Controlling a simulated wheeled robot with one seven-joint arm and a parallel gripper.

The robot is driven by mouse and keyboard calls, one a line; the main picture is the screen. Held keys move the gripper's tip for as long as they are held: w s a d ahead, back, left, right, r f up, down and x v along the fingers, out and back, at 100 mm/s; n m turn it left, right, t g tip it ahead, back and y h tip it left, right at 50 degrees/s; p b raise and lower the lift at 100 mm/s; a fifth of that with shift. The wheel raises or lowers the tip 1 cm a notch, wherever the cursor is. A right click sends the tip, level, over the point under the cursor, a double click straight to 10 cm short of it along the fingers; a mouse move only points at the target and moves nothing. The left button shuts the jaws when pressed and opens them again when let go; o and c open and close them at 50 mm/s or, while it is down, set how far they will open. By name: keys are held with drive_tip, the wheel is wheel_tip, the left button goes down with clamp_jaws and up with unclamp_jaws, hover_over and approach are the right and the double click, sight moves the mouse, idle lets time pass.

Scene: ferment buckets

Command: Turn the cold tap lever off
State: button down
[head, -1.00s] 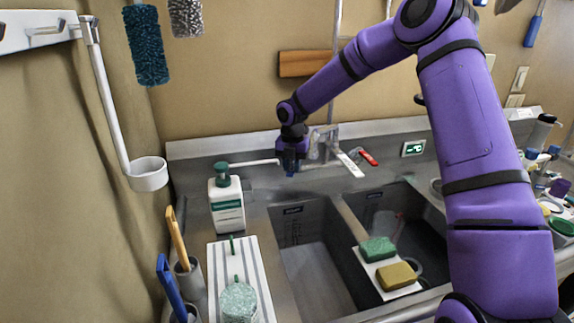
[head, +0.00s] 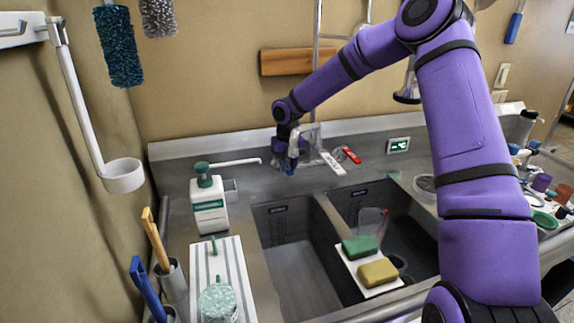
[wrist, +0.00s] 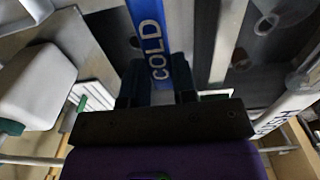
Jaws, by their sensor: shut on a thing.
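The cold tap lever (wrist: 160,42) is a blue bar marked COLD in white letters. In the wrist view it runs up and away from between the two dark fingers of my gripper (wrist: 158,90). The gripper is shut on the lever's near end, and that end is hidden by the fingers. In the head view my gripper (head: 289,160) is over the back of the sink, left of the tap's white lever (head: 333,163) and red lever (head: 352,155). Only a little blue shows there at the fingers.
The tap's metal pipe (head: 317,70) rises just right of the gripper.

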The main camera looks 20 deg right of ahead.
drive_tip(key=shift+d, duration=0.1)
drive_tip(key=c, duration=0.9)
unclamp_jaws()
